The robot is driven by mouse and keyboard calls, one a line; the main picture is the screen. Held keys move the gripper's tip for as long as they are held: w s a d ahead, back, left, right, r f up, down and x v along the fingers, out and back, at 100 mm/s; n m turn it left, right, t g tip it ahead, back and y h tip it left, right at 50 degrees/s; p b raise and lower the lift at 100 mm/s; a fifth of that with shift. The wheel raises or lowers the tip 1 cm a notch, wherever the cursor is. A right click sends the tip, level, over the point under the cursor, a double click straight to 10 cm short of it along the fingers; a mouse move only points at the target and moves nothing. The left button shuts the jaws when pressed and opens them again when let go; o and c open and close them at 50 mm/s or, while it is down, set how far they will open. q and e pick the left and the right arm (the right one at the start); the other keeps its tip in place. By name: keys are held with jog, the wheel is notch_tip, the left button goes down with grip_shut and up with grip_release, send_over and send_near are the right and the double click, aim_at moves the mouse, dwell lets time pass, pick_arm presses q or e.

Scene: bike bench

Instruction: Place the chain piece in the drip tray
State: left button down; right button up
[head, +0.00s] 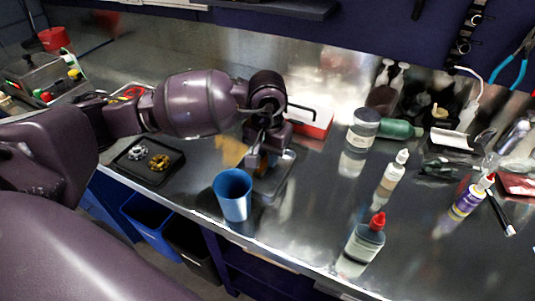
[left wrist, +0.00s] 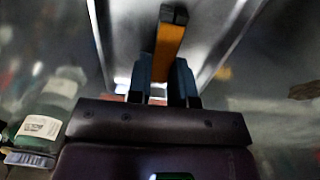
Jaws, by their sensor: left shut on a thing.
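My left gripper (head: 262,160) is low over a shallow grey metal tray (head: 288,172), mid-bench behind the blue cup. In the left wrist view its fingers (left wrist: 163,82) are shut on an orange bar with a dark end (left wrist: 168,40), with the tray (left wrist: 220,30) below. I cannot tell whether the bar touches the tray. A silver chain coil (head: 137,152) and a gold chain coil (head: 159,162) lie in a black tray (head: 150,178) to the left. My right gripper is out of view.
A blue cup (head: 232,193) stands close in front of the gripper. A red and white box (head: 312,122) is behind it. Several bottles, including a red-capped one (head: 365,243), stand to the right. The bench's front edge is close to the cup.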

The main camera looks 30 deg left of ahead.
pick_arm(q)
jog(key=shift+f, duration=0.2)
jog(key=c, duration=1)
grip_release()
jog(key=shift+r, duration=0.1)
jog(key=shift+r, duration=0.25)
notch_tip(320, 180, up, 12)
jog(key=shift+f, duration=0.1)
